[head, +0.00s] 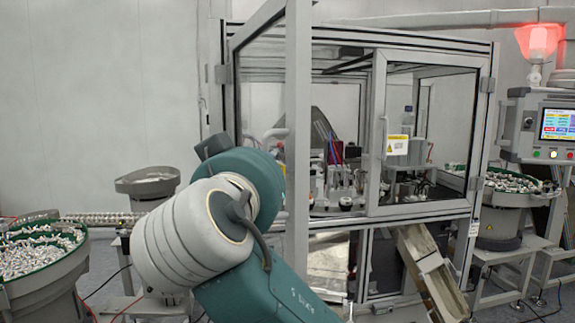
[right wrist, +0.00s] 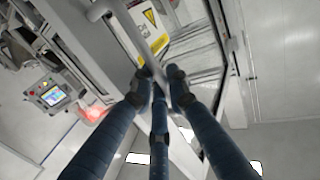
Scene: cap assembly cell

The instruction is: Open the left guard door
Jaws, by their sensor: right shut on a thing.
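The left guard door (head: 298,90) is a grey-framed clear panel. It stands swung out toward me from its hinges at the left, leaving the left part of the cell front open. Its grey tubular handle (right wrist: 133,32) shows in the right wrist view. My right gripper (right wrist: 158,84) has three dark blue fingers closed around the lower part of this handle. In the head view my teal and white arm covers the lower left of the door, and the gripper is hidden. My left gripper is in neither view.
The right guard door (head: 481,140) is shut and bears a yellow sticker (head: 397,145). A red lamp (head: 539,42) glows above the control panel (head: 548,125). Feeder bowls stand at left (head: 40,255) and right (head: 510,188). A chute (head: 432,270) slopes out below the cell.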

